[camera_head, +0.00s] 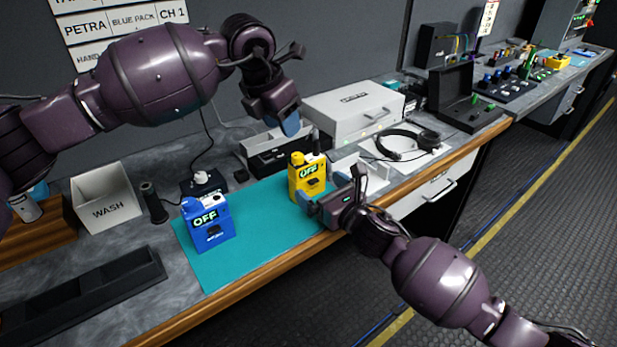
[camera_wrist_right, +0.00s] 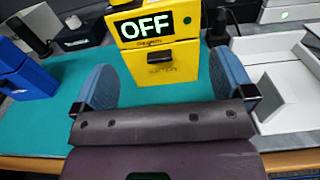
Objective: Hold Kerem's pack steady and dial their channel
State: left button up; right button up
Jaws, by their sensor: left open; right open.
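A yellow pack (camera_head: 308,178) with a lit OFF display stands upright on the teal mat (camera_head: 262,259). A blue pack (camera_head: 207,224), also reading OFF, stands on the mat to its left. My right gripper (camera_head: 328,196) is open at the yellow pack's front. In the right wrist view the yellow pack (camera_wrist_right: 165,62) sits between and beyond the spread fingers, with no clear contact. My left gripper (camera_head: 287,122) is open and empty, above and behind the yellow pack. The wall sign (camera_head: 128,22) reads PETRA, BLUE PACK, CH 1; no line naming Kerem is legible.
A white WASH bin (camera_head: 104,207) and a dark cylinder (camera_head: 152,203) stand left of the mat. A black open-topped holder (camera_head: 272,155) and white case (camera_head: 352,108) stand behind. Headphones (camera_head: 405,142) lie right of the yellow pack. The wooden counter edge (camera_head: 262,270) runs in front.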

aim_at(311, 180)
jog(key=shift+x, duration=3.1)
